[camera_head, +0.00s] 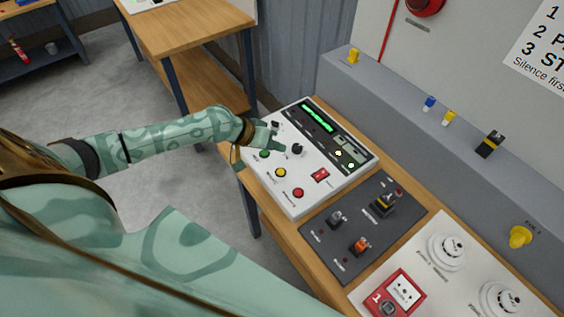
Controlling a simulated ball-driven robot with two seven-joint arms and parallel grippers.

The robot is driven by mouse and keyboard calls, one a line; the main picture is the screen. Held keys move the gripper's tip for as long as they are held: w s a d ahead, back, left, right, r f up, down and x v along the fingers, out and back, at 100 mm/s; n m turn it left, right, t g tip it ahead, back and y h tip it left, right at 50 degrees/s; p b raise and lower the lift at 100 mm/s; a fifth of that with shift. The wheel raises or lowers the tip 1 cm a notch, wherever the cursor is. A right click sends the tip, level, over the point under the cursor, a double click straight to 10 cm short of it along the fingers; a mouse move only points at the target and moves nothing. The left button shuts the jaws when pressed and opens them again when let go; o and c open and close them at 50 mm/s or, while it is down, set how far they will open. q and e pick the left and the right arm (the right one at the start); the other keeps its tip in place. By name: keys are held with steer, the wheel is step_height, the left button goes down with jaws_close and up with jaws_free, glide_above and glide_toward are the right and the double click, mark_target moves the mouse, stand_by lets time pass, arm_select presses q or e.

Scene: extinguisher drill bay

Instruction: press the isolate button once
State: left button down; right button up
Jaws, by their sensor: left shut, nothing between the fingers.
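A white control panel (315,197) lies tilted on the wooden bench. Along its near left side sit a green button (264,154), a yellow button (281,172) and a red button (298,192). Their labels are too small to read, so I cannot tell which one is the isolate button. My left gripper (277,148) is shut and empty, over the panel's upper left part, close to the green button and a black knob (297,149). I cannot tell whether its tips touch the panel. My right gripper is not in view.
The panel also carries a red switch (320,175) and a lit green display (318,115). A dark switch plate (345,208) lies to the right, then a white board (455,290) with detectors and a red call point (401,292). A grey ledge (390,100) runs behind.

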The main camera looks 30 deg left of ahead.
arm_select(q)
steer(key=shift+f, duration=0.1)
steer(key=b, duration=0.7)
glide_above(277, 173)
step_height(277, 173, down, 7)
steer(key=shift+r, duration=0.1)
steer(key=shift+f+b, duration=0.65)
steer(key=shift+f, duration=0.25)
steer(key=shift+f, duration=0.1)
stand_by(0.8)
steer(key=shift+f, duration=0.3)
steer(key=shift+f+b, duration=0.4)
steer(key=shift+f, duration=0.05)
stand_by(0.6)
stand_by(0.3)
steer(key=shift+r+p, duration=0.85)
steer(key=shift+p, duration=0.05)
